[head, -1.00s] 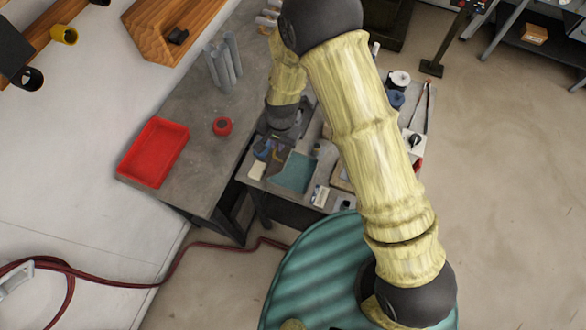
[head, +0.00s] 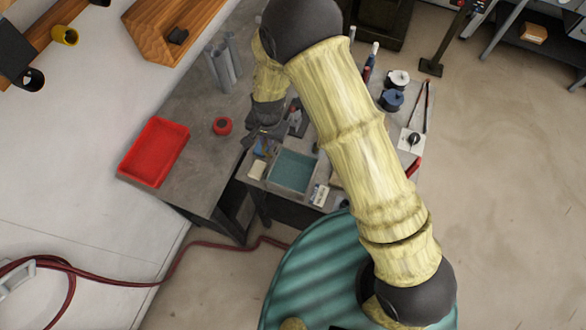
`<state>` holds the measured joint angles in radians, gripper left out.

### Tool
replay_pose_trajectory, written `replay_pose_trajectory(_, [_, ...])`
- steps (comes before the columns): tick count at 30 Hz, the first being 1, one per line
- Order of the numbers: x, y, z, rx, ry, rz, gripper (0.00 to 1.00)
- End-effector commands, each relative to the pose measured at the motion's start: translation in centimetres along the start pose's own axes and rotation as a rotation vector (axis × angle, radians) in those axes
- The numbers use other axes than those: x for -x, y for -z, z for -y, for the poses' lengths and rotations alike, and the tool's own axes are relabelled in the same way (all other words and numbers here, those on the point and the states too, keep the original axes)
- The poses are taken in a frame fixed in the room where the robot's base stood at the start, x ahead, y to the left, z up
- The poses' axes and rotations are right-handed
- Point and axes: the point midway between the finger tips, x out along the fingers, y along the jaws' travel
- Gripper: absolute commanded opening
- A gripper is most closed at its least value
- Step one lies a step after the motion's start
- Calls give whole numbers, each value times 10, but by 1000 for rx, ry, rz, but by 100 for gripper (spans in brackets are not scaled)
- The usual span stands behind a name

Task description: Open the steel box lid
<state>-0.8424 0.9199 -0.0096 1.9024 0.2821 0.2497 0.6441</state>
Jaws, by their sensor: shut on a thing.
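The steel box (head: 270,184) stands on the grey workbench in the head view, left of my arm. Its top is uncovered and its teal inside shows. My gripper (head: 261,137) is at the far left side of the box, small and dark in the picture. It is shut on the steel box lid, which is mostly hidden by the gripper and wrist. The lid's exact angle cannot be made out.
A red tray (head: 154,153) and a red tape roll (head: 222,126) lie on the left bench. Grey metal profiles (head: 222,65) stand behind. A white item (head: 320,195) is beside the box. Blue and white spools (head: 391,99) are to the right.

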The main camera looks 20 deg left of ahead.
Motion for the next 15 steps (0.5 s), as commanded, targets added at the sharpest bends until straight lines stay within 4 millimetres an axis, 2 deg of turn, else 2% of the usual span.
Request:
replay_pose_trajectory(6, [-4, 0, 17, 2, 0, 0, 0])
replay_pose_trajectory(15, [-4, 0, 18, 2, 0, 0, 0])
